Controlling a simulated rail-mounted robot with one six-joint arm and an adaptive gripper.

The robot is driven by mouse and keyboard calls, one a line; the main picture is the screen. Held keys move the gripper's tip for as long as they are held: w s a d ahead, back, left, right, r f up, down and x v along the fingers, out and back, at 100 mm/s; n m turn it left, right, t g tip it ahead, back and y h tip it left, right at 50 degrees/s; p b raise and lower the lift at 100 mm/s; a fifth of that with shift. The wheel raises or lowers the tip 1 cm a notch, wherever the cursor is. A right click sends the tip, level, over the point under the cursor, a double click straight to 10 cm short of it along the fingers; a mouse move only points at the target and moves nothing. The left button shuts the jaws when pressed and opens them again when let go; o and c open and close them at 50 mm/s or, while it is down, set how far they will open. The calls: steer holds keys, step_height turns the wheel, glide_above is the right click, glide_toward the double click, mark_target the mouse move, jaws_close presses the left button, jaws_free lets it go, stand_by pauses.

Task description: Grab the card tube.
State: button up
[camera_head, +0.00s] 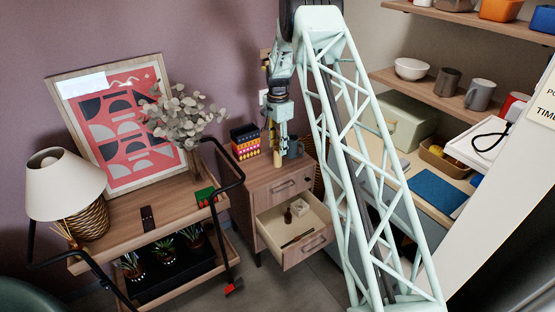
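A small tan upright cylinder (277,158), which looks like the card tube, is at the top of the wooden drawer cabinet (262,178). My gripper (281,143) points down directly above it, with the fingertips at or very near its upper end. The fingers are too small and dark to tell whether they are open or shut on it. I cannot tell whether the tube rests on the cabinet or hangs just above it.
A dark blue mug (295,148) stands close right of the tube. A patterned box (245,142) stands to the left. The cabinet's drawer (310,246) is open below. A trolley (130,222) with a lamp (68,188) and a framed print (118,120) is at left.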

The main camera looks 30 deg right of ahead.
mark_target(277, 156)
steer(key=shift+f, duration=0.3)
steer(key=shift+f, duration=0.15)
steer(key=shift+a+f+b, duration=0.1)
steer(key=shift+f+b, duration=0.6)
steer(key=shift+f, duration=1.8)
steer(key=c, duration=0.8)
